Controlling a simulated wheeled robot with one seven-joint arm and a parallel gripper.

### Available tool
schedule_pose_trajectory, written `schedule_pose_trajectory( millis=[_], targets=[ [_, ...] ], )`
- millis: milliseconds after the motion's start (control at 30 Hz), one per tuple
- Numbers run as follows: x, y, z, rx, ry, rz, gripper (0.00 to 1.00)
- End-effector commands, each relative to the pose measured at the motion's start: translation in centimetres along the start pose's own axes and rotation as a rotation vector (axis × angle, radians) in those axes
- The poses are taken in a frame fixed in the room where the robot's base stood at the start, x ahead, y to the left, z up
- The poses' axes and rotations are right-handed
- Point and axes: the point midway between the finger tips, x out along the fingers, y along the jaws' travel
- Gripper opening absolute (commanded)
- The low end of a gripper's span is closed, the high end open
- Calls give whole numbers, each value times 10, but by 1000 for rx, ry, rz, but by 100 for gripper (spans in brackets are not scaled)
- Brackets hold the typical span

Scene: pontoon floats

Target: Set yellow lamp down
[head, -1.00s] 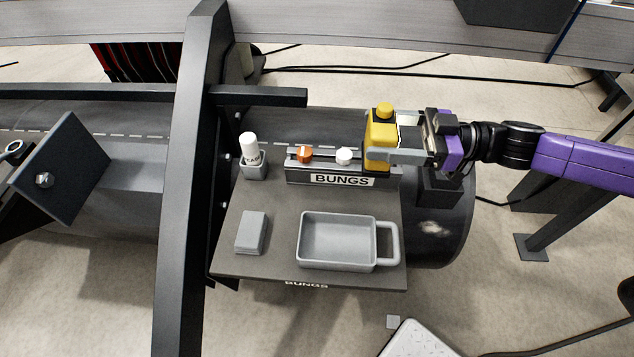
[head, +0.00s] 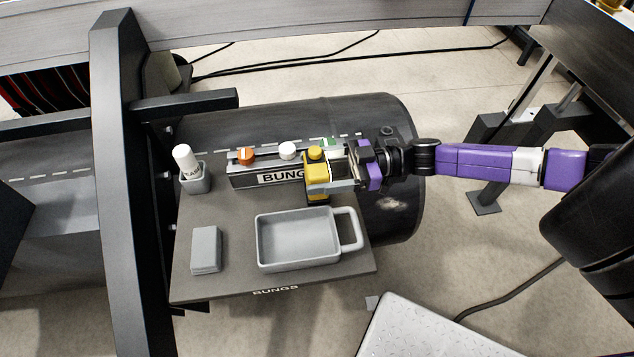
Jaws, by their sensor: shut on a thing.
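The yellow lamp (head: 316,177) is a boxy yellow body with a round yellow knob on top and a dark base. It is upright at the right end of the rack labelled BUNGS (head: 268,176), in front of it, near the back right of the grey shelf (head: 215,289). My gripper (head: 335,178) reaches in from the right and is shut on the lamp. I cannot tell whether the lamp's base touches the shelf.
The rack holds an orange bung (head: 245,154), a white bung (head: 287,150) and a green one (head: 330,143). A grey tray with a handle (head: 297,262) sits in front of the lamp. A grey block (head: 206,250) and a white bottle in a holder (head: 187,160) stand left.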

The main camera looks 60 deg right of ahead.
Motion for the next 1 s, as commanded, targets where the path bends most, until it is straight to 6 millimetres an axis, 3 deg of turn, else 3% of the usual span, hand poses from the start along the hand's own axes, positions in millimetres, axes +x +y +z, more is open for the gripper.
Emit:
schedule_pose_trajectory(
  millis=[300, 733, 767, 1000],
  targets=[
    [1, 0, 38, 2, 1, 1, 5],
    [0, 0, 45, 1, 1, 0, 5],
    [0, 0, 45, 1, -1, 1, 78],
    [0, 0, 45, 1, -1, 1, 82]
  ],
)
